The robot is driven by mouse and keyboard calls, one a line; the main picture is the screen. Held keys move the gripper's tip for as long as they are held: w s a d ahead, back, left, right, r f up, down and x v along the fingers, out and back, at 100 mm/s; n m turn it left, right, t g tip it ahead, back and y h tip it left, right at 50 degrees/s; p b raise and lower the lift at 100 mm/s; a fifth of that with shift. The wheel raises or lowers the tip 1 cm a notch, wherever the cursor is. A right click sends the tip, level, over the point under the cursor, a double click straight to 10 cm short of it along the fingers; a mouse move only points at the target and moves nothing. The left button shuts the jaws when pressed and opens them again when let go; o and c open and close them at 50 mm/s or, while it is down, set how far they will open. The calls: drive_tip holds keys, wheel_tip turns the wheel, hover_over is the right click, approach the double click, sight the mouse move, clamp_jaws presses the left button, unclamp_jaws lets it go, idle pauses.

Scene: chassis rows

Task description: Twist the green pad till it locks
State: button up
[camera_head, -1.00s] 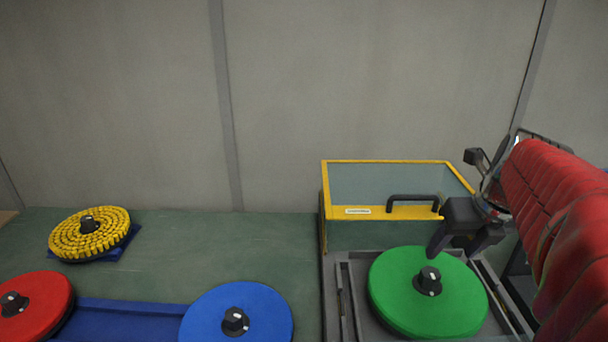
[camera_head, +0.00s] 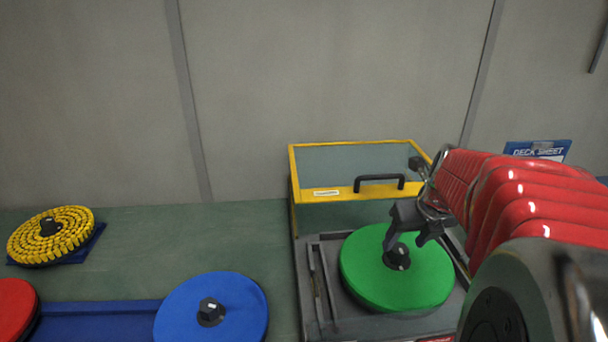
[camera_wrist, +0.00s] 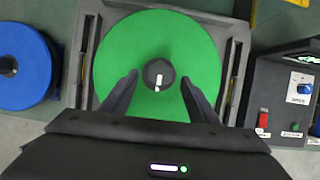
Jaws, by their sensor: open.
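The green pad (camera_head: 372,277) is a round disc with a black knob (camera_head: 397,257) at its centre. It lies in a grey chassis (camera_head: 318,290) on the right of the bench. In the wrist view the green pad (camera_wrist: 125,50) fills the upper middle, and its knob (camera_wrist: 158,75) bears a white mark pointing roughly up and down. My gripper (camera_head: 408,238) is open just over the pad. In the wrist view my gripper's fingers (camera_wrist: 160,82) stand on either side of the knob, apart from it. I cannot tell their exact height.
A yellow-framed clear guard (camera_head: 372,190) with a black handle stands right behind the pad. A blue pad (camera_head: 225,315), a red pad (camera_head: 14,305) and a yellow ribbed pad (camera_head: 62,238) lie to the left. A control box (camera_wrist: 285,95) with a red switch stands at right in the wrist view.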

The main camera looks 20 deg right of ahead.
sight(399, 248)
drive_tip(key=shift+x, duration=2.65)
drive_tip(key=shift+c, duration=0.6)
clamp_jaws()
